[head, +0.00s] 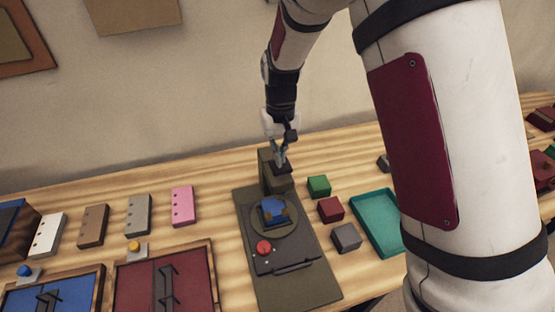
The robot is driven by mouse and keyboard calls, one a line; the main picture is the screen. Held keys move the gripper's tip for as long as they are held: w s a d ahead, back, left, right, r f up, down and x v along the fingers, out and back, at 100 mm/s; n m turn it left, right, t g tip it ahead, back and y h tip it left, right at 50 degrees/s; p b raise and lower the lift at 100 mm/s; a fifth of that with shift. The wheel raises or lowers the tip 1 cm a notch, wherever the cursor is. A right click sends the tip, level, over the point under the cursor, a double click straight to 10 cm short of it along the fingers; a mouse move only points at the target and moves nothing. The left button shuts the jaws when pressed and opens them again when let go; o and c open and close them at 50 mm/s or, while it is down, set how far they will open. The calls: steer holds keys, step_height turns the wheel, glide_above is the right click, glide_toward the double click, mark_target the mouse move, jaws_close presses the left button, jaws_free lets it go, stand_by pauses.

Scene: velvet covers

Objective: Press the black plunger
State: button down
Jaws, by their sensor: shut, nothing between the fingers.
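The black plunger (284,169) is a small dark piece on top of the olive upright of a press-like device (300,283). My gripper (281,162) points down with its fingers shut and empty. Its fingertips are right at the top of the plunger; I cannot tell whether they touch it. A blue piece with brownish patches (272,207) sits on the round plate (289,226) below. A red button (264,247) is on the device's front part. My gripper partly hides the plunger.
Green (318,185), dark red (330,209) and grey (346,237) blocks stand right of the device, beside a teal tray (376,236). Several coloured slabs and two lidded boxes (118,290) lie to the left. My arm hides part of the table at right.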

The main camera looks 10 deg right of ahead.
step_height(320, 180, up, 10)
steer(key=b, duration=0.2)
steer(key=shift+r, duration=0.1)
stand_by(0.5)
steer(key=s+d+r+m+t+y, duration=0.1)
steer(key=s+d+r+t, duration=0.1)
steer(key=s+d+r, duration=0.65)
steer(key=s+d+r+t, duration=0.1)
steer(key=s+d, duration=0.1)
steer(key=s, duration=0.6)
steer(key=s+d+r+m+t+h, duration=0.1)
steer(key=s+d+r+t, duration=0.1)
steer(key=s, duration=0.6)
steer(key=shift+s+d+t, duration=0.15)
steer(key=shift+d+t, duration=0.1)
steer(key=shift+t, duration=0.05)
